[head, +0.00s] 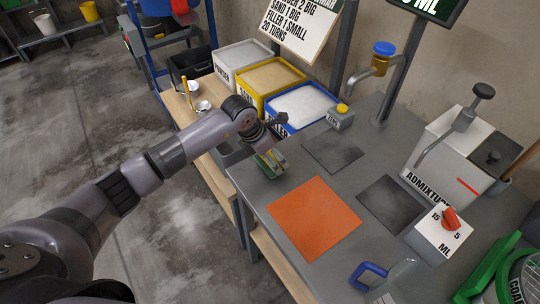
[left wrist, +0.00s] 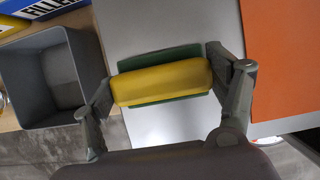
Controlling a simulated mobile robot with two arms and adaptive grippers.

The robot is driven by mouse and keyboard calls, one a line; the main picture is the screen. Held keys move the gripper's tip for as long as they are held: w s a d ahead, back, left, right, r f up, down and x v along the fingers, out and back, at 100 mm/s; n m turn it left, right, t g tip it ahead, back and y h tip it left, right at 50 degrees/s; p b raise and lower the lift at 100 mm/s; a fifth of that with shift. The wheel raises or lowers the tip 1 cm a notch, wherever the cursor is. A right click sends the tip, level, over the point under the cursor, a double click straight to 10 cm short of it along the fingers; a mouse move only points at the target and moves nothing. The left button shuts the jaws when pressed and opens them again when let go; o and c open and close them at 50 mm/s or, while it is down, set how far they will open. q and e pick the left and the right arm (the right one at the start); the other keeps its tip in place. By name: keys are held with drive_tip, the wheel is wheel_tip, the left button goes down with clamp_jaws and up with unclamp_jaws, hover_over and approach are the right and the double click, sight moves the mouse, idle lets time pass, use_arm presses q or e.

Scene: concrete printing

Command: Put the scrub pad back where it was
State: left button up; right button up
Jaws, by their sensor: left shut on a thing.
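The scrub pad is yellow with a green layer beneath. In the left wrist view the scrub pad (left wrist: 162,83) lies between the two fingers of my left gripper (left wrist: 165,88), which is shut on it at both ends. In the head view the scrub pad (head: 268,163) shows below my left gripper (head: 272,150), at the left edge of the grey counter. I cannot tell whether the pad touches the counter. My right gripper is not in view.
A grey bin (left wrist: 62,80) stands left of the pad in the wrist view. An orange mat (head: 314,218) and dark mats (head: 334,151) lie on the grey counter (head: 262,190). Yellow (head: 270,76) and blue-rimmed bins stand behind. An admixture dispenser (head: 450,150) stands right.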

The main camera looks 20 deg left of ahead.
use_arm(q)
drive_tip(key=shift+f, duration=0.7)
drive_tip(key=shift+f, duration=0.25)
drive_tip(key=o, duration=1.1)
drive_tip(key=shift+r, duration=0.1)
drive_tip(key=shift+r, duration=0.1)
